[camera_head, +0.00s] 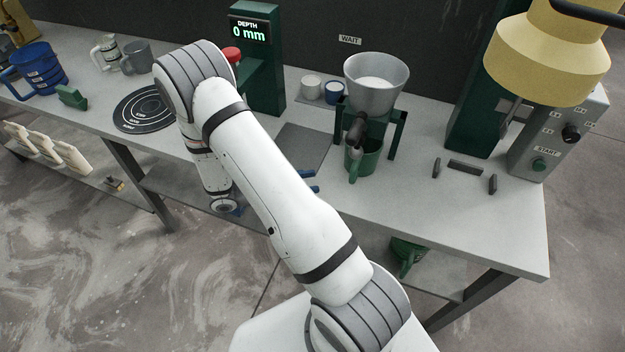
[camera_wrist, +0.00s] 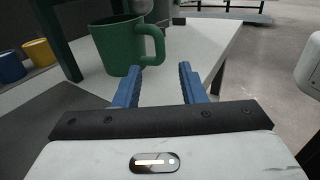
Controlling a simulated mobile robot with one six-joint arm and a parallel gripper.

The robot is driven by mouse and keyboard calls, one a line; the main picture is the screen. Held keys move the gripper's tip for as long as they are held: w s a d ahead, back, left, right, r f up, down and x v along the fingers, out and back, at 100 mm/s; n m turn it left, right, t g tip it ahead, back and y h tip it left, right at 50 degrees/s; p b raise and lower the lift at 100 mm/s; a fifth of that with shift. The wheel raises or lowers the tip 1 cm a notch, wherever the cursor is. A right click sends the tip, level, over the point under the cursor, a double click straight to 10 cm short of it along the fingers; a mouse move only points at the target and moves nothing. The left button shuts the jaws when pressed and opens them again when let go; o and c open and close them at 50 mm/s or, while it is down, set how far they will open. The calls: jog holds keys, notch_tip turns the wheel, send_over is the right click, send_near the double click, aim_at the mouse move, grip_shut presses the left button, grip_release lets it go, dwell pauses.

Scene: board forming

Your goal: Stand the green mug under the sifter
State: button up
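The green mug (camera_head: 370,160) stands upright on the bench under the sifter (camera_head: 376,84), a grey bowl of white powder on a green stand with a dark crank in front. The crank hides part of the mug in the head view. In the wrist view the mug (camera_wrist: 115,48) is just beyond the fingertips and to their left, its handle on its right side. My gripper (camera_wrist: 160,70) is open and empty, its blue fingers apart and not visibly touching the mug. In the head view the fingers (camera_head: 312,181) show at the bench's front edge, left of the mug.
Two small cups (camera_head: 322,89) stand behind, left of the sifter. A green depth post (camera_head: 262,65) is at the back. A machine with a start-button box (camera_head: 548,140) stands right, with small dark blocks (camera_head: 465,168) before it. A green container (camera_head: 407,255) sits below the bench.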

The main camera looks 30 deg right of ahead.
jog(key=s+a+r+m+t+y, duration=0.3)
jog(key=r+m+y, duration=0.2)
jog(key=r, duration=0.2)
jog(key=s+a+r+m+t+y, duration=0.2)
jog(key=s+a+r+m+y, duration=0.1)
jog(key=r+y, duration=0.3)
jog(key=s+a+r+m+t+y, duration=0.3)
jog(key=s+r+m+y, duration=0.2)
jog(key=r, duration=0.5)
jog(key=shift+s+m+t+y, duration=0.15)
jog(key=shift+m+t+y, duration=0.15)
jog(key=shift+m+y, duration=0.4)
